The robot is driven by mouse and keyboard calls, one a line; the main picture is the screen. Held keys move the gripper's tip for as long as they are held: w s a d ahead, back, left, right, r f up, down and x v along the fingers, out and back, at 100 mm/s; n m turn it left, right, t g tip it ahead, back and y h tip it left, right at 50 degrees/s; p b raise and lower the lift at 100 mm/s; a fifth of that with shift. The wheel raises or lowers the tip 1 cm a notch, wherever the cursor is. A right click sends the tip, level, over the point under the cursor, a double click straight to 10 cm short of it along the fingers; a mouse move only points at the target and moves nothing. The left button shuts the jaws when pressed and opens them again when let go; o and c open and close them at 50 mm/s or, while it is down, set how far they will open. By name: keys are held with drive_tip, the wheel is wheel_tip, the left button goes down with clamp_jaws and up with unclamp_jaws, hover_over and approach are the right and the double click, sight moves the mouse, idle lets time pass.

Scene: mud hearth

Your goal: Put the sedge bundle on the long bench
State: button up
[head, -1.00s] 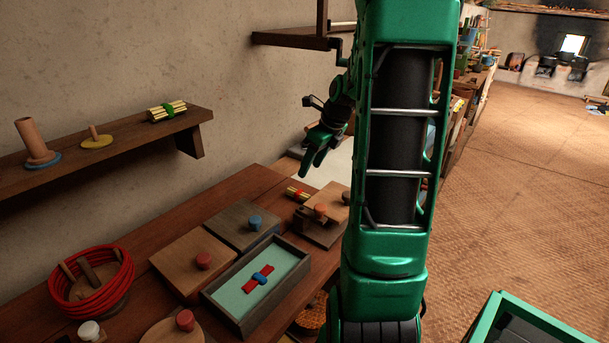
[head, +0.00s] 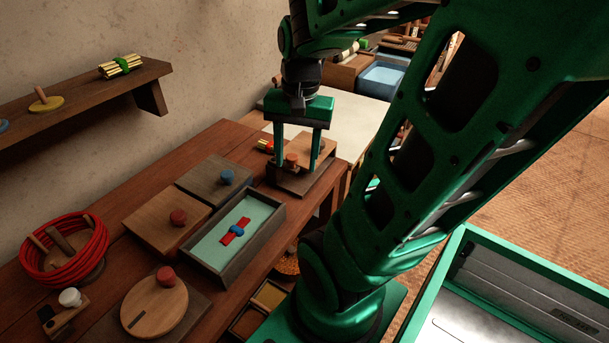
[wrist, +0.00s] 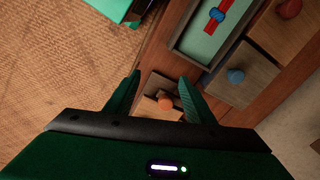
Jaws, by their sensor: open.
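A bundle of yellow stalks tied with a green band (head: 121,66) lies on the wall shelf in the head view. My gripper (head: 298,165) points down, open and empty, over a box with an orange knob (head: 292,160). The wrist view shows the knob (wrist: 165,102) between the fingers; contact cannot be told.
The bench holds a blue-knobbed box (head: 226,177), a red-knobbed box (head: 178,217), an open tray (head: 241,225) with a red piece, a round lid (head: 155,305) and a red coil (head: 65,250). The shelf (head: 85,98) juts from the wall. Little bench top is clear.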

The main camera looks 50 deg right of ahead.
drive_tip(key=s+a+n, duration=0.3)
drive_tip(key=s+n, duration=0.3)
drive_tip(key=shift+f+g, duration=0.35)
drive_tip(key=shift+g, duration=0.05)
drive_tip(key=shift+w, duration=0.2)
